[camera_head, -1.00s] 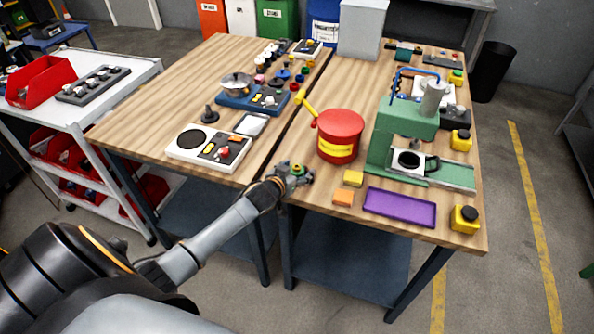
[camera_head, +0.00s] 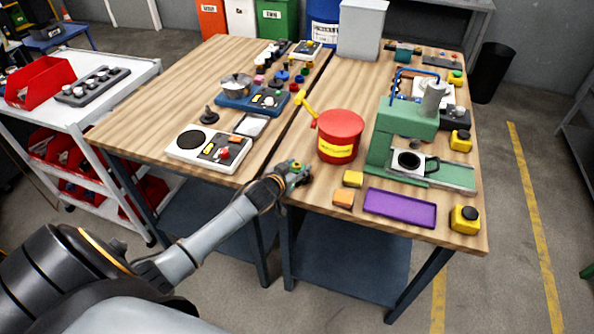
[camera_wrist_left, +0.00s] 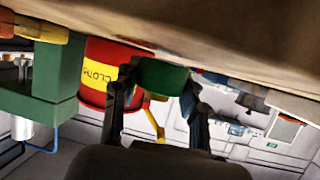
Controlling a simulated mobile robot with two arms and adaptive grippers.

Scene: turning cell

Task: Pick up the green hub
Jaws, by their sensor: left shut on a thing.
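My left gripper (camera_head: 299,172) is over the front edge of the wooden tables, near the gap between them. It is shut on the green hub (camera_wrist_left: 163,77), which shows as a dark green round piece between the two fingers in the left wrist view. In the head view only a small bit of green shows at the fingertips, and the gripper hides most of the hub. Whether the hub is clear of the tabletop is hard to tell. My right gripper is not in view.
A red CLOTHS bin (camera_head: 340,136) stands just behind and right of the gripper. Right of it are yellow and orange blocks (camera_head: 344,197), a purple tray (camera_head: 399,207) and a green machine (camera_head: 408,125). A white panel with a dial (camera_head: 209,147) lies to the left.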

